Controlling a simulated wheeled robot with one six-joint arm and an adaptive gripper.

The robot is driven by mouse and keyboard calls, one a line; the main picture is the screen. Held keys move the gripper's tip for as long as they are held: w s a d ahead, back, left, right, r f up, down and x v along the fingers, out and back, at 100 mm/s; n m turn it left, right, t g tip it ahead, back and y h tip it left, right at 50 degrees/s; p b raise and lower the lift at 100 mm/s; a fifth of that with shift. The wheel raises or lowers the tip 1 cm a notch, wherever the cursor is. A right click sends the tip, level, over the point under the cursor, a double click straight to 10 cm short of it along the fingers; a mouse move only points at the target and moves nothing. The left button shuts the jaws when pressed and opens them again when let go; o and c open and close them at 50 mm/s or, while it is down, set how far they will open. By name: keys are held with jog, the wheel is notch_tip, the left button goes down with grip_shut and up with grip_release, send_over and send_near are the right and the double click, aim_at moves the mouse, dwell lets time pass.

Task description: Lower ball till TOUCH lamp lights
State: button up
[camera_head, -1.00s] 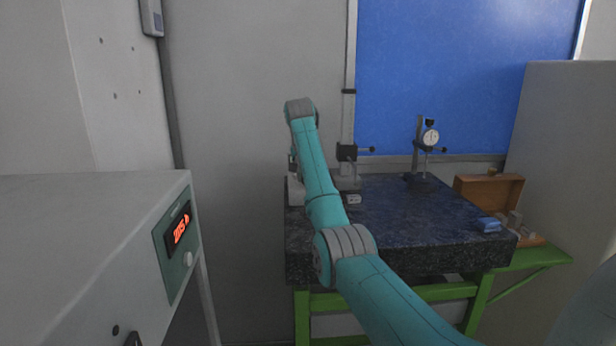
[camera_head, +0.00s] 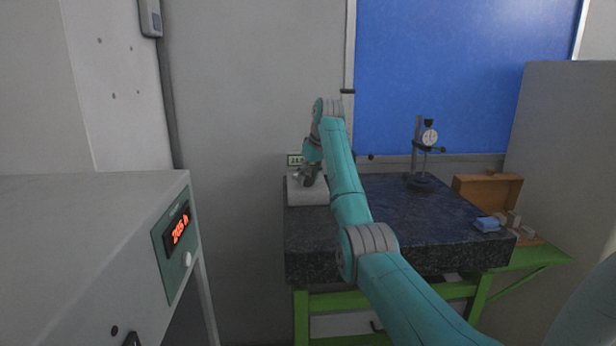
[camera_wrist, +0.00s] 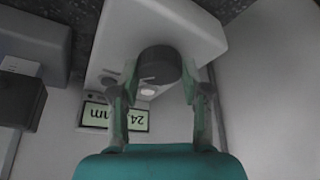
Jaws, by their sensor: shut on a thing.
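My gripper (camera_wrist: 158,78) is shut on a dark round knob (camera_wrist: 160,62) on top of a pale instrument base. The base shows in the head view (camera_head: 306,194) at the left of the granite table. Its display (camera_wrist: 130,116) shows upside down in the wrist view, starting with 24 and ending in mm; a finger covers part of it. A small pale round spot (camera_wrist: 147,92) lies beside the knob; I cannot tell whether it is the TOUCH lamp or lit. A small dark ball (camera_head: 370,157) shows just right of my arm, which hides its column and what lies below.
The dark granite table (camera_head: 430,208) stands on a green frame. A dial gauge on a stand (camera_head: 429,138) is at the back. An open wooden box (camera_head: 487,193) and a blue block (camera_head: 487,224) are at the right. A grey cabinet (camera_head: 100,255) fills the left.

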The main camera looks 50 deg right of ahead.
jog(key=n+y, duration=0.2)
jog(key=n, duration=0.3)
jog(key=shift+d, duration=0.1)
jog(key=shift+n, duration=0.4)
jog(key=o, duration=1.1)
jog(key=shift+o, duration=0.2)
jog(key=shift+r, duration=0.1)
jog(key=v, duration=1.1)
jog(key=shift+s+r, duration=0.2)
jog(key=shift+r, duration=0.15)
jog(key=shift+d, duration=0.15)
